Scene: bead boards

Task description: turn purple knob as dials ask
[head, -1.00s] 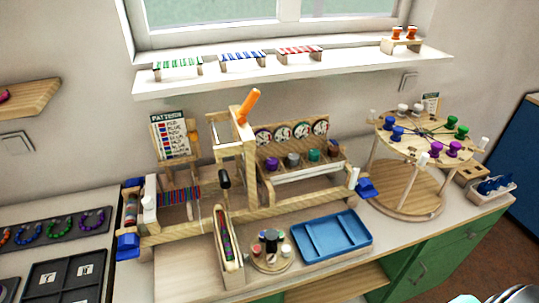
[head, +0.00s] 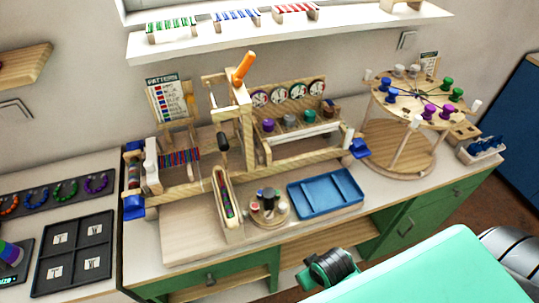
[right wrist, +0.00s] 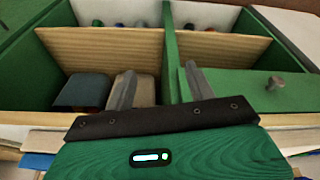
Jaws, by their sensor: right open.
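The purple knob (head: 268,125) is at the left end of a row of knobs on a sloped wooden panel on the bench. A row of round white dials (head: 298,91) stands above the knobs. Their needles are too small to read. My right gripper (right wrist: 159,68) is open and empty in the right wrist view, fingers pointing toward a green compartmented cabinet. My right arm shows low in the head view, well in front of the knobs. My left gripper is out of view.
A wooden frame with an orange-handled lever (head: 243,67) stands left of the knobs. A blue tray (head: 300,203) lies in front of them. A round pegged stand (head: 375,125) is at the right. Green compartments (right wrist: 225,80) near my right gripper hold blocks and small coloured things.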

